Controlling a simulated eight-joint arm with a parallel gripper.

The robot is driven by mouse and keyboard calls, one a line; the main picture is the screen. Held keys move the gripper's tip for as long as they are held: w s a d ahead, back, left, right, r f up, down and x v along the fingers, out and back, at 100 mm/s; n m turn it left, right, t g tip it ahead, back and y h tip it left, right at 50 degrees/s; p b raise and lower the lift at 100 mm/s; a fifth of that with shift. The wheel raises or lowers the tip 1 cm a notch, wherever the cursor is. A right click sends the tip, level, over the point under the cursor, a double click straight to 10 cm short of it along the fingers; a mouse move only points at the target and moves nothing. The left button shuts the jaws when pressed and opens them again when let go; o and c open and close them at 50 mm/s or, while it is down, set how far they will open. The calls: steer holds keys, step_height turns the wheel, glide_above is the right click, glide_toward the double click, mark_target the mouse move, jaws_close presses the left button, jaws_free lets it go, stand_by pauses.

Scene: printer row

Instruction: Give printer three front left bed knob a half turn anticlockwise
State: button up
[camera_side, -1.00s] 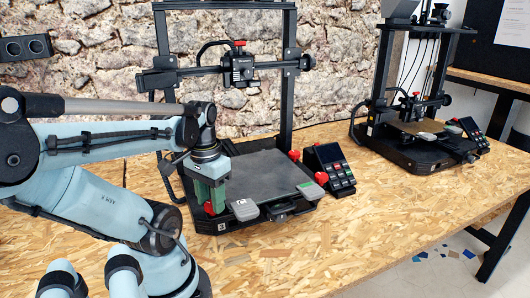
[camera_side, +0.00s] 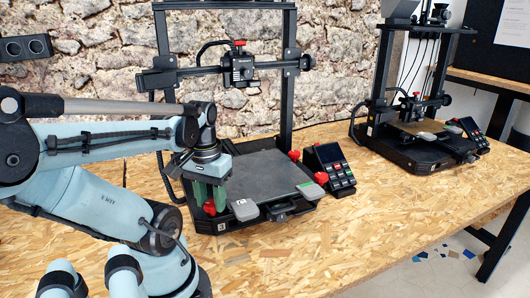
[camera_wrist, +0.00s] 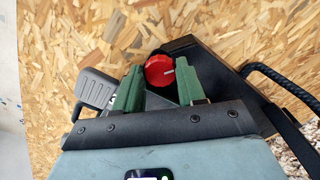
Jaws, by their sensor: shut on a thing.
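Printer three (camera_side: 222,224), with a "3" label on its front corner, stands on the chipboard bench. Its front left bed knob (camera_side: 209,209) is red and sits below the bed's left corner, partly hidden by my gripper (camera_side: 210,197). My gripper points down over that corner with its green fingers on either side of the knob, shut on it. In the wrist view, the red knob (camera_wrist: 160,70) with a pale mark shows between the two green fingers of my gripper (camera_wrist: 159,76).
A grey clip-like block (camera_side: 243,209) is close to the right of my gripper. The dark bed plate (camera_side: 268,174) lies behind it. A control panel (camera_side: 329,170) stands to the right, and another printer (camera_side: 415,140) farther back right. Bare bench lies in front.

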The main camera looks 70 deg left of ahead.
steer(key=o, duration=1.1)
steer(key=shift+c, duration=0.2)
steer(key=shift+m, duration=0.3)
